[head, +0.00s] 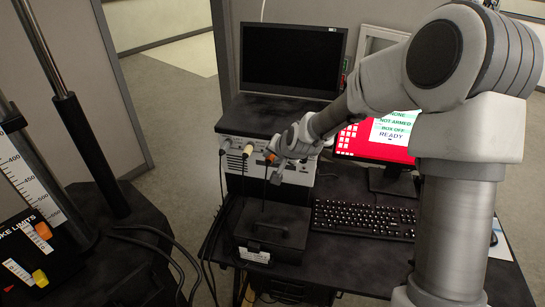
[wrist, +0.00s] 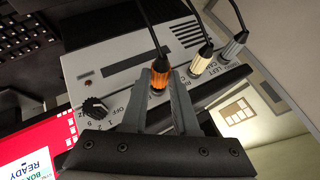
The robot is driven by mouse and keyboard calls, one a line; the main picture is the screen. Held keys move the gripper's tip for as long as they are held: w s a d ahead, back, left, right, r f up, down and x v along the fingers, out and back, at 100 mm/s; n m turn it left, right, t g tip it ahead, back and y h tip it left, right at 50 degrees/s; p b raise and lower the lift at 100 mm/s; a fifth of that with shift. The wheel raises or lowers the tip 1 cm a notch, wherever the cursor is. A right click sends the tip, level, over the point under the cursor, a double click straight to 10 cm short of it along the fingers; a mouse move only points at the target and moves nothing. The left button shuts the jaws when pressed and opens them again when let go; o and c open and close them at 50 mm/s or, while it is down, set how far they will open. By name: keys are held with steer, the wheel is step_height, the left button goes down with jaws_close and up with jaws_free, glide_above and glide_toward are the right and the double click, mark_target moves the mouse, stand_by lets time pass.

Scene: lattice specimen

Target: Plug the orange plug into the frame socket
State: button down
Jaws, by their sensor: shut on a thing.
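The orange plug (wrist: 157,77) is between the fingertips of my gripper (wrist: 160,84) in the wrist view, with a black cable rising from its back. The gripper is shut on it, at the front panel of a grey instrument box (wrist: 120,80). In the head view the orange plug (head: 271,156) shows at my gripper (head: 275,160), in front of that box. The fingers hide the plug's front end, so I cannot tell whether it sits in a socket. No socket can be clearly made out as the frame socket.
A cream plug (wrist: 202,60) and a grey plug (wrist: 234,45) sit in the panel beside the orange one, with cables hanging close. A dial (wrist: 95,107) is on the panel. A black box (head: 272,230), keyboard (head: 362,218) and red screen (head: 375,140) stand nearby.

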steer(key=shift+w+d+r, duration=0.1)
steer(key=shift+w+d, duration=0.15)
steer(key=shift+w, duration=0.5)
stand_by(0.6)
steer(key=shift+c, duration=0.6)
jaws_free()
steer(key=shift+p+v, duration=0.8)
steer(key=shift+v, duration=1.65)
steer(key=p+v, duration=0.8)
steer(key=v, duration=0.9)
steer(key=shift+r+p, duration=0.15)
steer(key=shift+p, duration=0.25)
